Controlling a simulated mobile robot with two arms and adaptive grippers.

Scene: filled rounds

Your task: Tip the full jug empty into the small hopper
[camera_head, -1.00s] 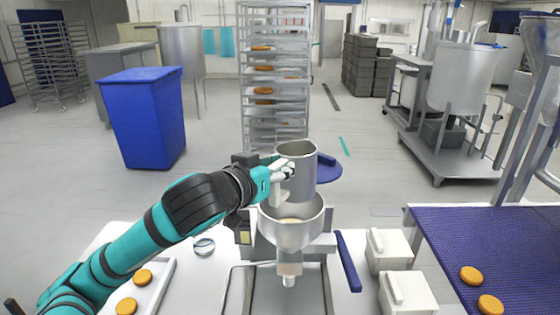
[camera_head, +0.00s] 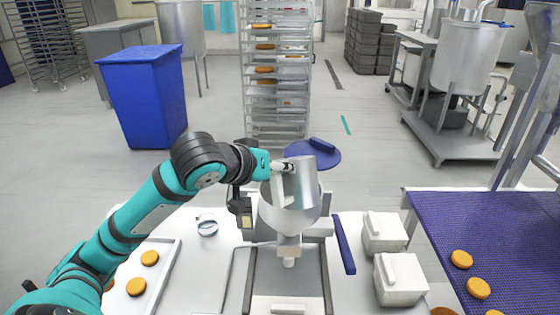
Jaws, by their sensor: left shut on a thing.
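The jug (camera_head: 303,184) is a silver metal cylinder, tilted over the small hopper. My left gripper (camera_head: 284,165) is shut on the jug's left side, at its handle. The hopper (camera_head: 290,224) is a silver funnel with a spout below, on a machine on the white table. The jug hides most of the hopper's mouth. I cannot see what is inside either one or whether anything is flowing. My right gripper is not in view.
A blue round lid (camera_head: 326,157) lies behind the jug. White tubs (camera_head: 384,233) and a blue bar (camera_head: 344,246) are right of the hopper. A tray (camera_head: 166,277) with round orange-brown pieces is at left. A blue conveyor (camera_head: 500,225) carries more at right.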

